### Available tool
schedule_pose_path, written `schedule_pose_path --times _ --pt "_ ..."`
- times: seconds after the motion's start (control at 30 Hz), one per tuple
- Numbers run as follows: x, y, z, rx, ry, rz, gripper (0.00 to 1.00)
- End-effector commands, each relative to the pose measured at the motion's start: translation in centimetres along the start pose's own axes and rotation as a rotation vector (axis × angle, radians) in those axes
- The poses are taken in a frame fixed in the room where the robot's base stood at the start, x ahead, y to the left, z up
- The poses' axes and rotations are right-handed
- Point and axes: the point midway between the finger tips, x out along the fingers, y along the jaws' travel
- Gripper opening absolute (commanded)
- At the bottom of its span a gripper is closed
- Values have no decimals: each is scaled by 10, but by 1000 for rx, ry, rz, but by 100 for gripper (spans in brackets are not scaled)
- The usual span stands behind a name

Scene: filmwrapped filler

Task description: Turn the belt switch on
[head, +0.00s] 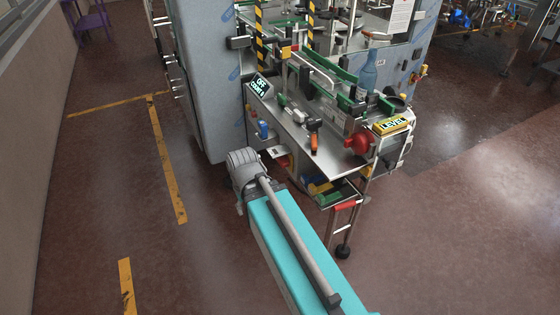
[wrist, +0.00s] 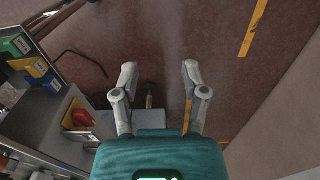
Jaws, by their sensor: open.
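The filler machine (head: 215,75) stands in the upper middle of the head view. A small dark display (head: 259,86) on its near corner reads OFF, with a count line below. Small controls, one of them blue (head: 263,130), sit on the machine's front below this display; I cannot tell for sure which one is the belt switch. In the wrist view my gripper (wrist: 159,76) is open and empty, with its two grey fingers apart above the floor. I cannot make out the fingers in the head view.
The steel bench (head: 330,165) carries an orange-handled tool (head: 314,138), a red round part (head: 359,141) and a yellow LEVEL sign (head: 394,124). Coloured boxes, one green (wrist: 17,45), are at the left in the wrist view.

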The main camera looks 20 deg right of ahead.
Motion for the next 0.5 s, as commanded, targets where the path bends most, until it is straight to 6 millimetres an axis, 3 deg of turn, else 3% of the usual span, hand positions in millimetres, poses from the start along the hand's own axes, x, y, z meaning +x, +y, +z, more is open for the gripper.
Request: schedule_pose_path --times 0.07,0.27,0.5 --pt "0 0 0 0 0 0 68" --pt "8 4 -6 -2 -2 28 69" --pt "38 22 -29 -7 -8 161 69"
